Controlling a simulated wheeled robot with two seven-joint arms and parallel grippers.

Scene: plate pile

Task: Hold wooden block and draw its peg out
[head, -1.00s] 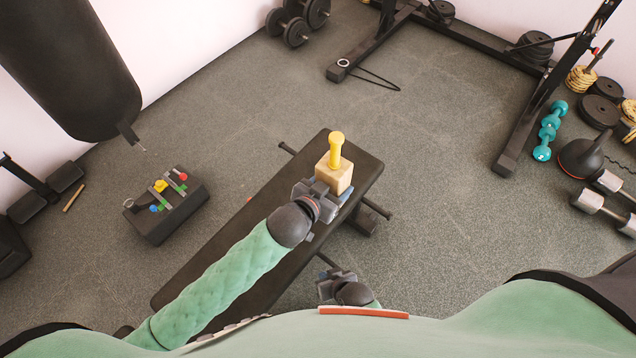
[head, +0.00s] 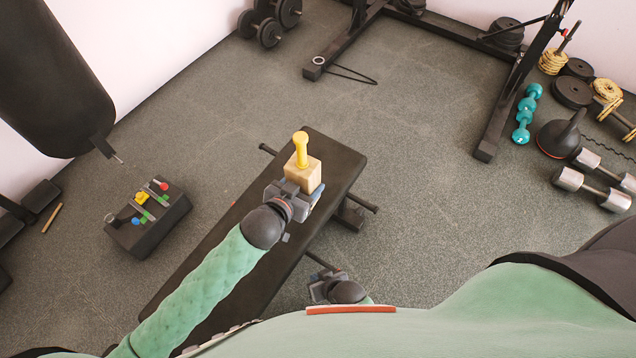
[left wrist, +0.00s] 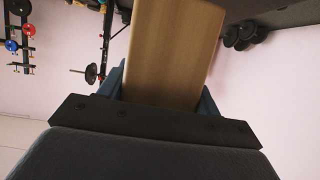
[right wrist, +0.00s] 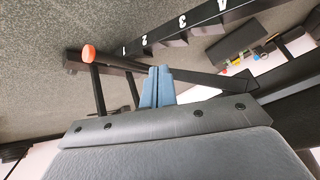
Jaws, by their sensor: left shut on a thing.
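The pale wooden block (head: 303,173) stands upright above the far end of the black bench in the head view. A yellow peg (head: 300,150) with a rounded head sticks up out of its top. My left gripper (head: 302,199) is shut on the block, low on its sides. The block also fills the top middle of the left wrist view (left wrist: 170,55); the peg is not visible there. My right gripper (head: 328,284) is low in the head view, apart from the block. Its blue fingers are together and empty in the right wrist view (right wrist: 157,86).
The bench (head: 335,155) lies under my left arm, with dark bars out from its sides. A dark box (head: 150,228) with coloured parts stands on the floor at left. A punching bag (head: 50,75) hangs at upper left. Teal dumbbells (head: 526,113) and weights lie at right.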

